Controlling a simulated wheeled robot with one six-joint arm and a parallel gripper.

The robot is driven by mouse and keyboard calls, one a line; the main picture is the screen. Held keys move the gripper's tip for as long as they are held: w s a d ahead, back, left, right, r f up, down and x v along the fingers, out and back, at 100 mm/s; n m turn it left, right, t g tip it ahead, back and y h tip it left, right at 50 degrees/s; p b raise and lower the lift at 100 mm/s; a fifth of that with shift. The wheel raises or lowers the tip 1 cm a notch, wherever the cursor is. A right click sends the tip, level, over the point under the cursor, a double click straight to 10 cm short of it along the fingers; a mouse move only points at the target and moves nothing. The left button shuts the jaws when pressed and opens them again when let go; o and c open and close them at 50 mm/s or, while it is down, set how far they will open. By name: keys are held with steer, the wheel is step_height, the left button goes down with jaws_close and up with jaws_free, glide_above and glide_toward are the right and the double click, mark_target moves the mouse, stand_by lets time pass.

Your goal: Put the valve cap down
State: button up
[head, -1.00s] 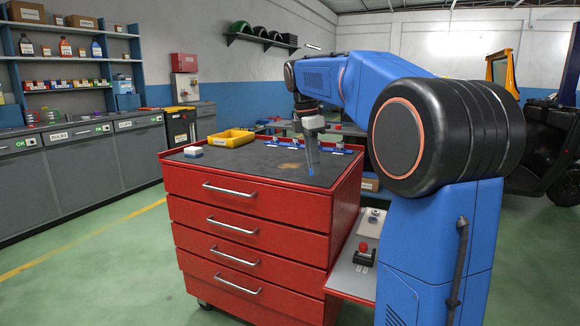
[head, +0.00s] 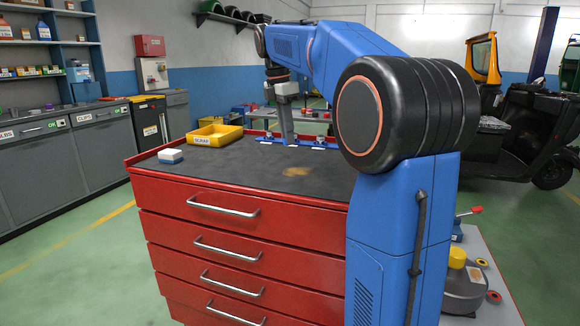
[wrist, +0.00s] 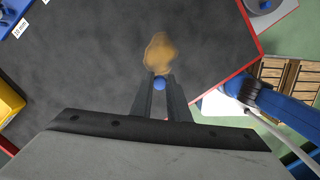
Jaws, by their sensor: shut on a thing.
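The valve cap is the small blue round piece (wrist: 159,84) between my fingertips in the wrist view. My gripper (wrist: 159,80) is shut on it. In the head view my gripper (head: 287,140) points down over the back part of the red tool cabinet's dark top (head: 235,175); the cap is too small to make out there. In the wrist view the dark top (wrist: 90,70) lies below the cap, with a tan stain (wrist: 160,53) just beyond the fingertips. I cannot tell the height of the cap above the top.
A yellow scrap bin (head: 214,138) and a small white-and-blue box (head: 170,156) stand on the left of the cabinet top. Blue holders (head: 318,147) line its back edge. The middle around the stain is clear. A wooden pallet (wrist: 287,85) shows past the red edge.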

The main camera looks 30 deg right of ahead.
mark_target(289, 174)
steer(key=shift+f, duration=4.55)
steer(key=shift+s+f, duration=0.1)
steer(key=shift+f, duration=0.05)
steer(key=o, duration=0.9)
steer(key=shift+c, duration=0.2)
step_height(289, 174, up, 12)
steer(key=a, duration=0.2)
steer(key=s+a+f+m+t, duration=0.1)
steer(key=s+a+f+m, duration=0.3)
steer(key=s+f, duration=0.6)
steer(key=s+a+f+m+t+y, duration=0.1)
steer(key=s+a+f+m+t, duration=0.1)
steer(key=s+a+f+m, duration=0.3)
steer(key=s+a+f+m+t, duration=0.2)
steer(key=s+a+f+m, duration=0.2)
steer(key=s+f, duration=1)
steer(key=s+m, duration=0.1)
steer(key=m, duration=0.2)
steer(key=shift+s+a+f+m+y, duration=0.25)
steer(key=shift+a+f+m+y, duration=0.05)
steer(key=shift+y, duration=0.1)
